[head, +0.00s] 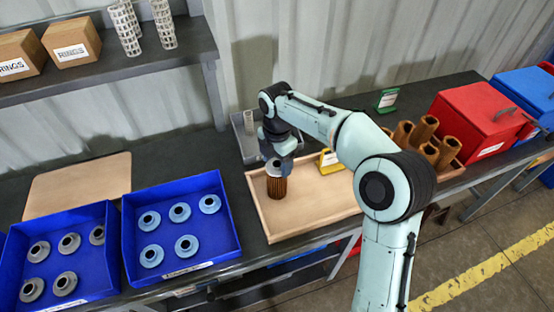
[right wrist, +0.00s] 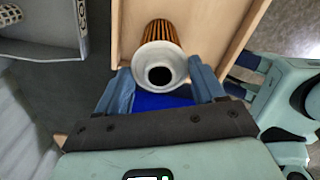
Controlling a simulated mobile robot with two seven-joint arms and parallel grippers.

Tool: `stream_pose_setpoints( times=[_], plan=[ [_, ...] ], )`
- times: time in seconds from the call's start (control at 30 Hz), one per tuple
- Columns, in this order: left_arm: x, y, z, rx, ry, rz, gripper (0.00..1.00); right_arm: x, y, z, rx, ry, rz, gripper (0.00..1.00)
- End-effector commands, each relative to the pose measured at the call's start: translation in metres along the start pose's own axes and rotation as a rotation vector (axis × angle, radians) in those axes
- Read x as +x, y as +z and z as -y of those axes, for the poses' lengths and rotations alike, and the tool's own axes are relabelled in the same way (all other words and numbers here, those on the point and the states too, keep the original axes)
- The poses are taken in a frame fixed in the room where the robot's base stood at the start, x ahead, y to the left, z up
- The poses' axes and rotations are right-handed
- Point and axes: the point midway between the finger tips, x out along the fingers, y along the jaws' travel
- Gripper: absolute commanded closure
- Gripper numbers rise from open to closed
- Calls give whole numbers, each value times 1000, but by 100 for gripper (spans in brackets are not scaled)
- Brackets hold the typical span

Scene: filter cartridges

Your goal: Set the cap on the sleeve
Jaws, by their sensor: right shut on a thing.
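The brown pleated sleeve (head: 277,188) stands upright in the wooden tray (head: 330,212), near its left end. It also shows in the right wrist view (right wrist: 162,32). A pale grey cap (head: 273,170) with a dark centre hole is at the sleeve's top end. In the right wrist view the cap (right wrist: 160,56) lies in line with the sleeve and covers its near end. I cannot tell whether a thin gap is left between them. My right gripper (head: 279,160) is shut on the cap, a finger on each side. My left gripper is not in view.
Blue bins hold grey caps (head: 69,243) and blue caps (head: 180,212) at left. Several brown sleeves (head: 425,130) stand in a wooden box at right, near a red case (head: 480,118). A yellow sign (head: 329,162) and grey bin (head: 243,135) are close to my right gripper.

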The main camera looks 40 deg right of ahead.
Motion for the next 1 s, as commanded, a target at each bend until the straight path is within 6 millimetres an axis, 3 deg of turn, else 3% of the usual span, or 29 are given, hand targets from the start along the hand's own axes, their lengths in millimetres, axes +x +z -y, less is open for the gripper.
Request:
stream_pose_setpoints(
  times=[0.47, 0.5, 0.57, 0.87, 1.0],
  plan=[
    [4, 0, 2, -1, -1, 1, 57, 8, 0, 0, 0, 0, 0, 60],
    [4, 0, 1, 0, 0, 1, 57, 7, 0, 0, 0, 0, 0, 22],
    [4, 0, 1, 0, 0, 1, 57, 7, 0, 0, 0, 0, 0, 2],
    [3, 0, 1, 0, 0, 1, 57, 6, 0, 0, 0, 0, 0, 2],
    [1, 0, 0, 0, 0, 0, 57, -5, 0, -1, 0, 2, 0, 2]
  ],
)
